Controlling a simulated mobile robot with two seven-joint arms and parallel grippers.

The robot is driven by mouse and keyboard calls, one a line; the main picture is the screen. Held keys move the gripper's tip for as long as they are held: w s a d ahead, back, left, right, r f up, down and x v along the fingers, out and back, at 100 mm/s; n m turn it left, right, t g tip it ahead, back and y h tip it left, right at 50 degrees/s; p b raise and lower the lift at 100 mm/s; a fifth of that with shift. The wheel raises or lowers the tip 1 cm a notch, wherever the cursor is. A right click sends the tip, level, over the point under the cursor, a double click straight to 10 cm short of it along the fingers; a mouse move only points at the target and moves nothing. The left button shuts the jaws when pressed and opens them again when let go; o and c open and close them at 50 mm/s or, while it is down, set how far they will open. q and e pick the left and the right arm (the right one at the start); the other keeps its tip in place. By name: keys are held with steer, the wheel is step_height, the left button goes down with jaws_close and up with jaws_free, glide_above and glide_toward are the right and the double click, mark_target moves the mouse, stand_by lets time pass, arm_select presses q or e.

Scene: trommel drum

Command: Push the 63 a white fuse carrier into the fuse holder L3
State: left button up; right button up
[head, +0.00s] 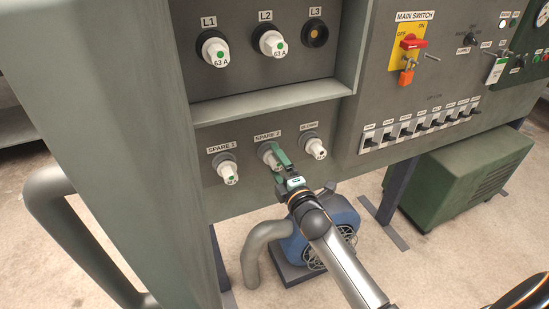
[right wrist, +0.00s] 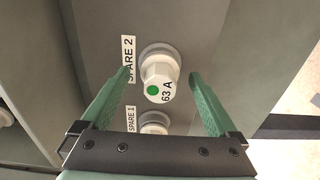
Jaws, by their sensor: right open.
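The fuse holder L3 (head: 315,33) is a dark, empty round socket at the upper right of the fuse panel. A white 63 A fuse carrier with a green dot sits in the SPARE 2 place, shown in the right wrist view (right wrist: 160,78); in the head view my gripper largely covers it. My right gripper (head: 277,155) is at SPARE 2. In the right wrist view its two green fingers (right wrist: 162,82) are open, one on each side of the carrier, with a gap to both. My left gripper is not in view.
White 63 A carriers sit in L1 (head: 215,50) and L2 (head: 271,42). Other white carriers sit in SPARE 1 (head: 228,172) and the place right of SPARE 2 (head: 315,147). A ledge (head: 270,100) juts out between the rows. The main switch (head: 410,42) is to the right.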

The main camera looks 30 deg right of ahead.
jaws_close()
stand_by(0.8)
steer(key=shift+s, duration=0.1)
steer(key=shift+s+a+p, duration=0.15)
steer(key=shift+s+p, duration=0.85)
steer(key=shift+s, duration=1.9)
steer(key=shift+s, duration=0.15)
steer(key=p, duration=0.1)
glide_toward(279, 166)
